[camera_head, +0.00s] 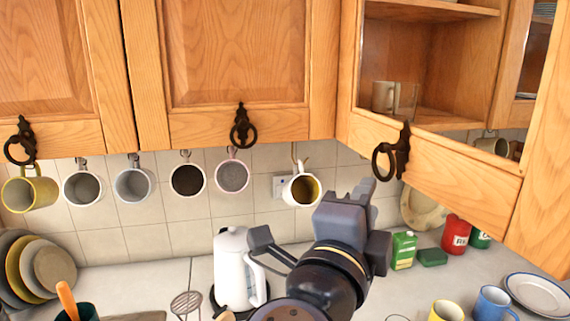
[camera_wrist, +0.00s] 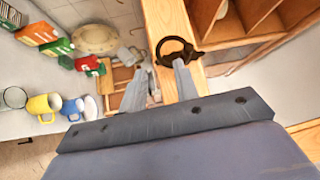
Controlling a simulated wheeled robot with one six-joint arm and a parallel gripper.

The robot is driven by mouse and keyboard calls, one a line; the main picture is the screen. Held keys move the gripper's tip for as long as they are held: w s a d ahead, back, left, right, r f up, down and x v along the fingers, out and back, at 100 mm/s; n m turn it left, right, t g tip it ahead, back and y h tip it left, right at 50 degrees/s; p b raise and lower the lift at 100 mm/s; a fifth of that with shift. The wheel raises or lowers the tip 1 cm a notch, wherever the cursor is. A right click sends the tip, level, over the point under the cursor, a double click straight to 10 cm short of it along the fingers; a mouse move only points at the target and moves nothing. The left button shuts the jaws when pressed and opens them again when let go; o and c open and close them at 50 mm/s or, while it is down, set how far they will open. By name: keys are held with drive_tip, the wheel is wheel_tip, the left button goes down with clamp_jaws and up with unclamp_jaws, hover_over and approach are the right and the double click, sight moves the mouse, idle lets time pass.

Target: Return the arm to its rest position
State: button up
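My gripper (camera_head: 366,192) is raised in front of the counter, just below the dark ring handle (camera_head: 391,152) of the glass-fronted cabinet door (camera_head: 440,165). In the wrist view my gripper (camera_wrist: 159,80) has its two fingers apart, with nothing seen held between them. The ring handle (camera_wrist: 176,52) shows close beyond the right finger's tip; I cannot tell whether they touch. The rest of my arm reaches up from the bottom of the head view.
Mugs hang under the wooden cabinets, including a white mug (camera_head: 301,188) left of my gripper. A white kettle (camera_head: 236,268) stands on the counter. A green carton (camera_head: 403,250), red tin (camera_head: 456,234), yellow mug (camera_head: 446,311) and blue mug (camera_head: 493,303) stand at right.

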sight(380, 177)
drive_tip(key=p+x, duration=0.2)
drive_tip(key=x, duration=0.6)
drive_tip(key=shift+w+d, duration=0.15)
drive_tip(key=shift+w, duration=0.05)
drive_tip(key=shift+w+d+y, duration=0.15)
drive_tip(key=shift+d+y, duration=0.25)
